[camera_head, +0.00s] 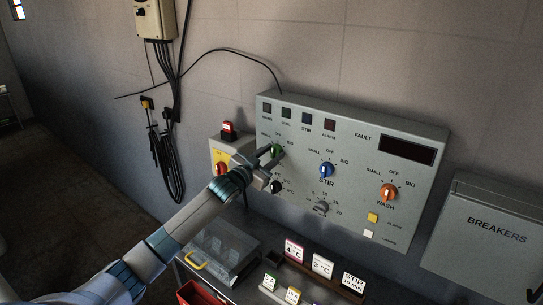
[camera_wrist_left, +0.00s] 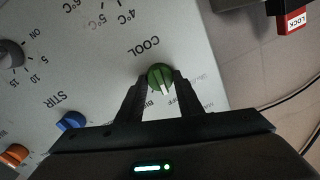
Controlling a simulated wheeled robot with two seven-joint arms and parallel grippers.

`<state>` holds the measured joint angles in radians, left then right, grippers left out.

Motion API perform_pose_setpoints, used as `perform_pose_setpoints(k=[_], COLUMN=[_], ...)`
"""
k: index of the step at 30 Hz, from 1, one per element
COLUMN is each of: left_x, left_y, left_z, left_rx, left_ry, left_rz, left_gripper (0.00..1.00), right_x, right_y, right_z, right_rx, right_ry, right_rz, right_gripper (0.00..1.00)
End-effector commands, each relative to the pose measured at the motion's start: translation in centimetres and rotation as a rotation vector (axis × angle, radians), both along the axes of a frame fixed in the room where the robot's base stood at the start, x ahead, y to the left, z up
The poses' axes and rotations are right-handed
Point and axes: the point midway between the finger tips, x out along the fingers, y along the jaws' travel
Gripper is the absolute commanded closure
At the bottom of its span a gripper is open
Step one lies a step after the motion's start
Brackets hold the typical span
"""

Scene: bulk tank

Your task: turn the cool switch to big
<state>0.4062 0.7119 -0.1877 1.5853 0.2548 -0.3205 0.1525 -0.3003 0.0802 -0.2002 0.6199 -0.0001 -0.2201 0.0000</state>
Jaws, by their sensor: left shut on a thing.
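The cool switch is a green knob (camera_head: 277,150) at the left of the grey control panel (camera_head: 350,150). In the left wrist view the green knob (camera_wrist_left: 160,75) sits between the two fingers of my left gripper (camera_wrist_left: 160,88), which is shut on it. Its white pointer mark points down and slightly right in that view. The fingers partly hide the BIG and OFF labels there, and the exact setting is hard to tell. In the head view my left gripper (camera_head: 272,156) reaches the panel and covers part of the knob. My right gripper is not in view.
A blue stir knob (camera_head: 326,170) and an orange wash knob (camera_head: 388,192) are to the right. A black dial (camera_head: 277,187) is just below the gripper. A red-and-yellow switch (camera_head: 221,167) is at the left. A breakers box (camera_head: 490,235) stands at the right.

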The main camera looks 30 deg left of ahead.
Motion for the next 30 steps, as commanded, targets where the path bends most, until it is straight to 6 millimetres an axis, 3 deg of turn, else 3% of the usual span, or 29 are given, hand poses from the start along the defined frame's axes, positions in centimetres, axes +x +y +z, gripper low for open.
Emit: perform_pose_setpoints(k=[21, 30], left_x=[0.0, 0.0], left_y=[-0.1, -0.1], left_z=[-0.3, -0.3], left_rx=[0.588, 0.742], left_ry=[-0.047, -0.059], left_rz=[0.0, -0.001], left_gripper=[0.89, 0.89], right_x=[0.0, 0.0], right_y=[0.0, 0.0], right_z=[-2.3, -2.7], right_rx=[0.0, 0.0], right_ry=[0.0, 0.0], right_rz=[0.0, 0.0], right_gripper=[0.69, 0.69])
